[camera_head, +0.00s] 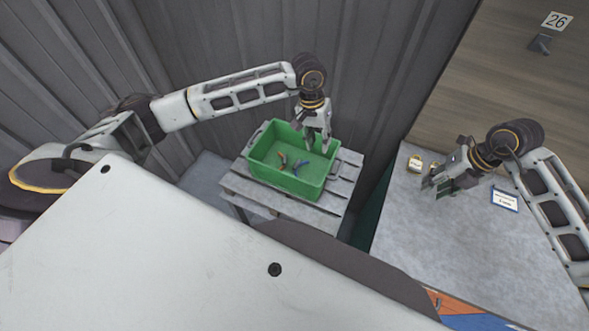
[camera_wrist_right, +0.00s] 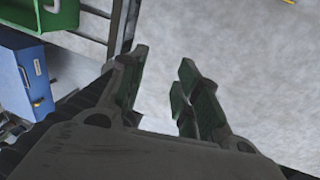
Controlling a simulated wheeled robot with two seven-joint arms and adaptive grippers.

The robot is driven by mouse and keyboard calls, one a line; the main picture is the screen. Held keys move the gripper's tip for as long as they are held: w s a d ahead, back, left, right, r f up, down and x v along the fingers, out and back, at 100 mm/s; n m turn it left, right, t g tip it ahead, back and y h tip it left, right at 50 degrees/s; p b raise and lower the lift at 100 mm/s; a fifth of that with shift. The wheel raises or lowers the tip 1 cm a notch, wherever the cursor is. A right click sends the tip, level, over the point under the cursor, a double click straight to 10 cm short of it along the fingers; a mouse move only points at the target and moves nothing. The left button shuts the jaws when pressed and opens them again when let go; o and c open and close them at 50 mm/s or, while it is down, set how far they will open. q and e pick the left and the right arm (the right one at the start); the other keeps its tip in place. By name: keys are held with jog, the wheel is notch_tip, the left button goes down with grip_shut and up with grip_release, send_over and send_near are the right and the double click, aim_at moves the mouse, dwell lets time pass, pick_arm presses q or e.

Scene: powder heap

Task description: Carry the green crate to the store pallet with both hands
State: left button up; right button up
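My left gripper (camera_head: 317,143) points down at the crate's far right side. Its fingers look apart, with nothing between them; I cannot tell whether they touch the rim. My right gripper (camera_head: 440,184) is to the right of the crate, clear of it, above a grey surface. It is open and empty in the right wrist view (camera_wrist_right: 160,85). I cannot tell which thing is the store pallet.
A small jar (camera_head: 415,163) and a blue-edged label card (camera_head: 505,199) are on the grey surface (camera_head: 430,240). A ribbed wall (camera_head: 220,50) rises close behind the crate. In the right wrist view, a blue box (camera_wrist_right: 22,75) and a green part (camera_wrist_right: 62,14) are at the left.

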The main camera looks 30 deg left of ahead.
notch_tip(320, 180, up, 12)
jog(key=d, duration=0.2)
jog(key=shift+f, duration=0.2)
jog(key=shift+w+d, duration=0.1)
dwell(0.3)
dwell(0.5)
